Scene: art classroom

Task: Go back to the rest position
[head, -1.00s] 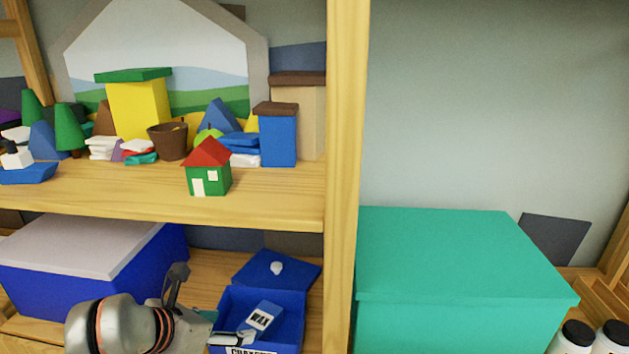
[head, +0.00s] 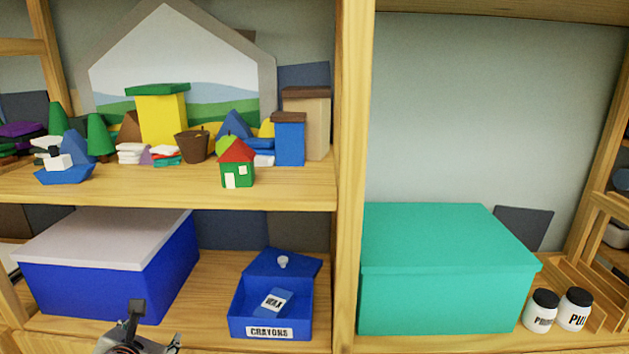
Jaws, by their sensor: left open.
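My left gripper (head: 155,330) is at the bottom edge of the head view, in front of the lower left shelf. It is open and empty, and partly cut off by the frame. The open blue crayon box (head: 237,315), labelled CRAYONS, stands on the lower shelf to the right of the gripper, apart from it. A blue wax box (head: 276,300) lies inside it. The blue lid (head: 298,264) with a white knob leans behind the box. My right gripper is not in view.
A blue box with a pale lid (head: 88,282) stands behind the gripper. A teal box (head: 440,300) and two white jars (head: 541,312) stand right of the wooden post (head: 350,180). The upper shelf (head: 290,195) holds a green house (head: 238,176), a toy boat (head: 65,174) and several blocks.

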